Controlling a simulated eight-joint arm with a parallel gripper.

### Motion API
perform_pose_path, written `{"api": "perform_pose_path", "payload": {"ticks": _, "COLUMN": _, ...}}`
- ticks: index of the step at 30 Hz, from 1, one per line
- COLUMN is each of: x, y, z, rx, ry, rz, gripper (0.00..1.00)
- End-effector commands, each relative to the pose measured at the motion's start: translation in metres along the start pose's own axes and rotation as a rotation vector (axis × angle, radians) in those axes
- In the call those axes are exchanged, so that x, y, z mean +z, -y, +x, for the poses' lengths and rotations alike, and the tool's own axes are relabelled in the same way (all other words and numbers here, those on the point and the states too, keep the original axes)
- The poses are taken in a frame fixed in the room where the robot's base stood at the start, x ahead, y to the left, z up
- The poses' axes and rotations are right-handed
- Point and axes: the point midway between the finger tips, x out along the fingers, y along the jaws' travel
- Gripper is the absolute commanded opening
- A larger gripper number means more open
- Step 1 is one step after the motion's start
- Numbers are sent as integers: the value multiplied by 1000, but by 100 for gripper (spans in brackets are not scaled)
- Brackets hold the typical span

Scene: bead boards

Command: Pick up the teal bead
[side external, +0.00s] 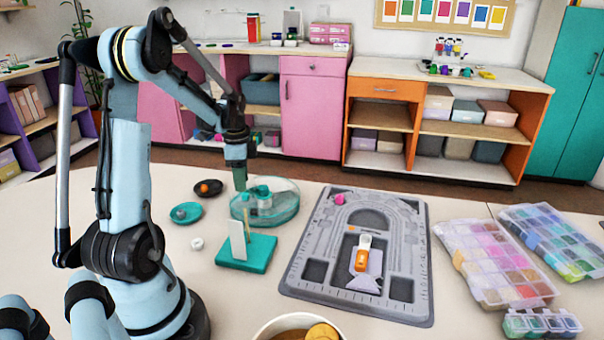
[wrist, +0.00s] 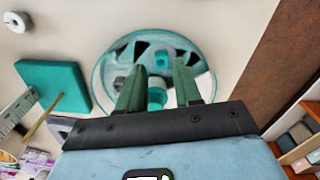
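Teal cylinder-shaped pieces stand in a round clear dish (side external: 292,212) with teal colouring; I cannot tell for certain which is the task's bead. In the wrist view, one teal piece (wrist: 157,98) is between my fingers and another (wrist: 161,59) is just beyond their tips. My gripper (wrist: 159,68) has two green fingers set apart, with nothing pinched. In the side view, my gripper (side external: 240,188) points down at the dish's left part, close to its rim. Whether the fingers touch anything is unclear.
A teal block (side external: 247,252) with an upright white card stands in front of the dish. A white bead (side external: 197,243), a small teal saucer (side external: 186,213) and a dark saucer (side external: 213,184) lie left. A grey bead board (side external: 412,270) and compartment boxes (side external: 487,262) are right.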

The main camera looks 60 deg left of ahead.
Motion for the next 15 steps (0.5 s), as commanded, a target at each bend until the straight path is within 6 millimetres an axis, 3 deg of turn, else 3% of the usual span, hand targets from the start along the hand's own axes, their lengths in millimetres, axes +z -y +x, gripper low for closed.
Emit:
{"api": "perform_pose_path", "payload": {"ticks": 7, "x": -2, "y": 2, "z": 33, "rx": 0, "ry": 0, "rz": 0, "gripper": 34}}
{"api": "perform_pose_path", "payload": {"ticks": 15, "x": -2, "y": 1, "z": 40, "rx": 0, "ry": 0, "rz": 0, "gripper": 34}}
